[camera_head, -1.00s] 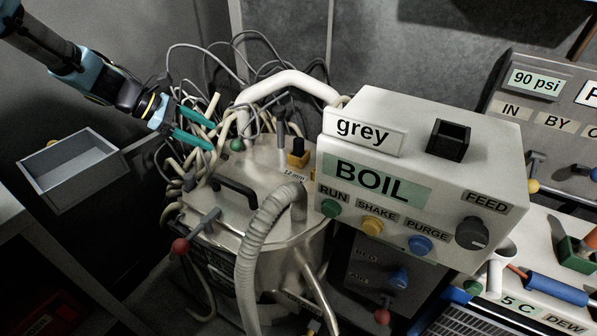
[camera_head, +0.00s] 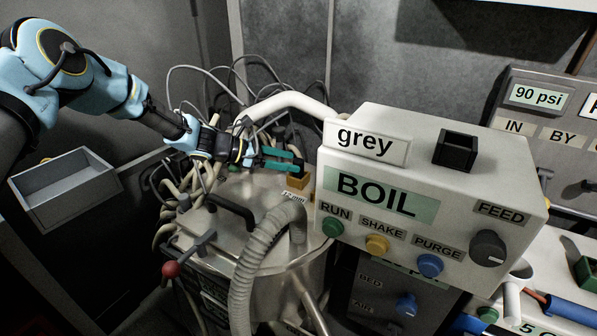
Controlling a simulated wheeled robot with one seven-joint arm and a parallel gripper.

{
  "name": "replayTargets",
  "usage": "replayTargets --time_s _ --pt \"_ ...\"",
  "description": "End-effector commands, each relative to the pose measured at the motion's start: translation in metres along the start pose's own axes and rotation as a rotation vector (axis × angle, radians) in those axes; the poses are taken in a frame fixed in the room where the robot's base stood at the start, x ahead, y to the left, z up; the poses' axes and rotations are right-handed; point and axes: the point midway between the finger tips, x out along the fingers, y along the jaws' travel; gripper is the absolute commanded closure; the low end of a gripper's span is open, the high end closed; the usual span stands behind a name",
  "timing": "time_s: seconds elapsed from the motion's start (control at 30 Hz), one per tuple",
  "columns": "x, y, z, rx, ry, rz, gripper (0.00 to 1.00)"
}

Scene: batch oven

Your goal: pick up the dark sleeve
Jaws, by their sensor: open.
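A small dark piece (camera_head: 297,164), which looks like the dark sleeve, stands upright on an ochre block on the steel vessel's lid, behind a "12 mm" label. My gripper (camera_head: 290,160) reaches in from the left with its green fingers apart, one on the far side and one on the near side. The fingertips are at the dark piece and partly hide it. I cannot tell whether they touch it. The ochre block (camera_head: 298,183) shows just below the fingers. A black, square, hollow holder (camera_head: 456,149) sits on top of the white "BOIL" box.
The white "BOIL" box (camera_head: 420,215) stands close to the right of my fingertips. A thick white pipe (camera_head: 285,103) arches behind the gripper. Cables crowd the left, and a ribbed hose (camera_head: 250,250) rises in front. A grey open tray (camera_head: 65,187) is at far left.

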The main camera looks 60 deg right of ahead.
Motion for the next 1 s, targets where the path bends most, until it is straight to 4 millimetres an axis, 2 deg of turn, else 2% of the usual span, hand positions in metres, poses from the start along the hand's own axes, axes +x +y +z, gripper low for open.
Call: replayTargets --time_s 0.1,0.2,0.53,1.0 --pt "0.020 -0.005 0.002 0.001 0.000 -0.004 0.26" --pt "0.031 -0.004 0.002 0.001 -0.001 -0.001 0.26" --pt "0.036 -0.003 0.001 0.001 0.000 0.000 0.27" --pt "0.036 -0.003 0.001 0.001 -0.001 0.000 0.80"
